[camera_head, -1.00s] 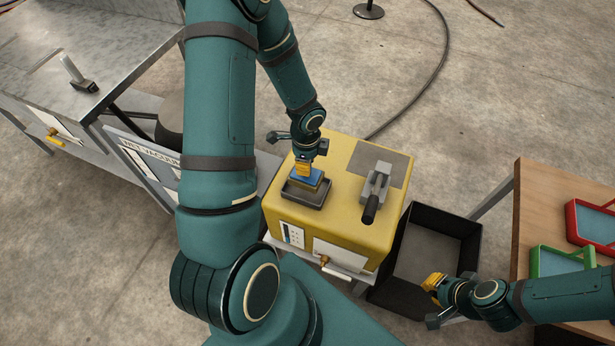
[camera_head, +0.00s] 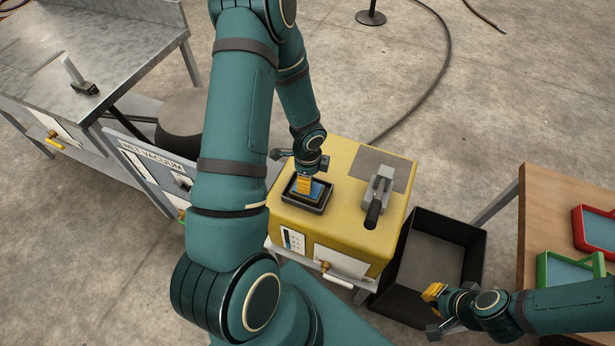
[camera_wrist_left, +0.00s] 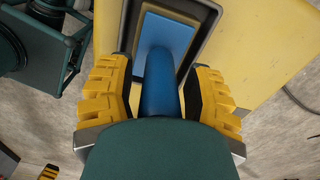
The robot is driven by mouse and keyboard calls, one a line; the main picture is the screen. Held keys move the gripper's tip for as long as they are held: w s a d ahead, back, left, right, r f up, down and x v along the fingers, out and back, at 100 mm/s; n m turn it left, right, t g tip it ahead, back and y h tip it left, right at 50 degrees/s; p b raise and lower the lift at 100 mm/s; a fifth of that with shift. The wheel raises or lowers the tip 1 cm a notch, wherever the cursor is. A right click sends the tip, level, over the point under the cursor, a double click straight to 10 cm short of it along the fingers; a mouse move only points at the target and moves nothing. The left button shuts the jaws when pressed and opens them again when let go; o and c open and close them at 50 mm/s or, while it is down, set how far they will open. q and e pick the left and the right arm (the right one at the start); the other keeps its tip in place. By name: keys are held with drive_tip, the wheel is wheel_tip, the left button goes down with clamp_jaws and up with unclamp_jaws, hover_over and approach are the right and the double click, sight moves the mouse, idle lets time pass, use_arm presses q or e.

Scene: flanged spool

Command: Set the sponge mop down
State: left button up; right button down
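The sponge mop is a blue block with a blue handle; its blue part (camera_head: 317,189) shows in the head view, low inside a dark tray (camera_head: 301,205) on the yellow machine. In the left wrist view its handle (camera_wrist_left: 160,85) stands between the yellow fingers, and the blue block (camera_wrist_left: 168,35) lies within the dark rim. My left gripper (camera_head: 304,187) is around the handle, with narrow gaps on both sides, so it looks open. My right gripper (camera_head: 432,292) is empty in front of the black bin, its fingers too small to judge.
The yellow machine (camera_head: 340,213) carries a grey clamp with a black handle (camera_head: 374,212) right of the tray. A black bin (camera_head: 465,235) stands right of it. A wooden table (camera_head: 533,205) with red and green frames is at the far right. A metal bench (camera_head: 120,55) is at left.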

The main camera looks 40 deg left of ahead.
use_arm(q)
drive_tip(key=shift+r+p, duration=0.3)
drive_tip(key=shift+r, duration=0.3)
wheel_tip(320, 180, up, 11)
drive_tip(key=p, duration=0.3)
drive_tip(key=shift+r, duration=0.1)
drive_tip(key=shift+s, duration=0.1)
